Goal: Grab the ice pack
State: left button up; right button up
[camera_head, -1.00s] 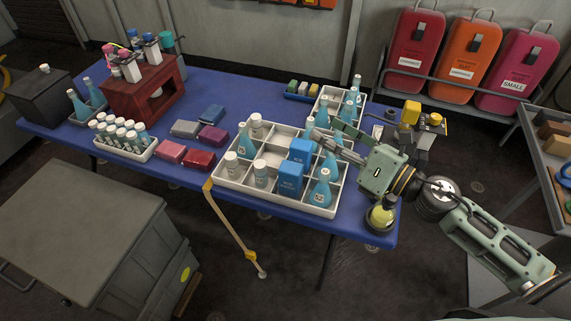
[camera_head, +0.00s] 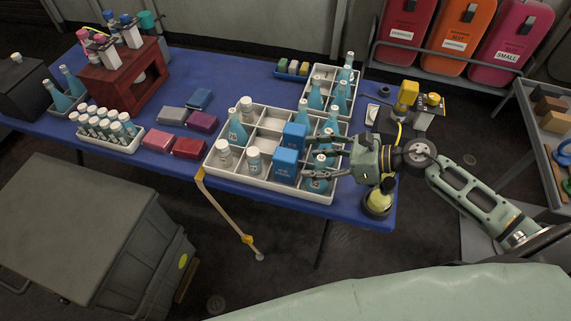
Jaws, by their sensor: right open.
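Two blue boxes with white lettering, likely the ice packs, stand in the white divided tray (camera_head: 262,184): one farther back (camera_head: 294,136) and one nearer the front (camera_head: 285,166). The lettering is too small to read. My right gripper (camera_head: 312,157) reaches in from the right, over the right part of the tray. Its fingers are spread and point left towards the blue boxes, with nothing between them. I cannot tell whether a fingertip touches a box. My left gripper is out of view.
Blue-liquid bottles (camera_head: 317,184) stand in the tray beside and under the fingers. White-capped jars (camera_head: 224,154) fill other cells. A second divided tray (camera_head: 316,72) adjoins behind. A yellow-green flask (camera_head: 379,199) sits below my right wrist. Flat coloured packs (camera_head: 190,147) lie left.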

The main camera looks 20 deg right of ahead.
aim_at(297, 160)
jog(key=p+x, duration=0.1)
jog(key=x, duration=0.5)
jog(key=shift+w+a, duration=0.1)
jog(key=shift+c, duration=0.3)
grip_shut()
jog(key=shift+r, duration=0.1)
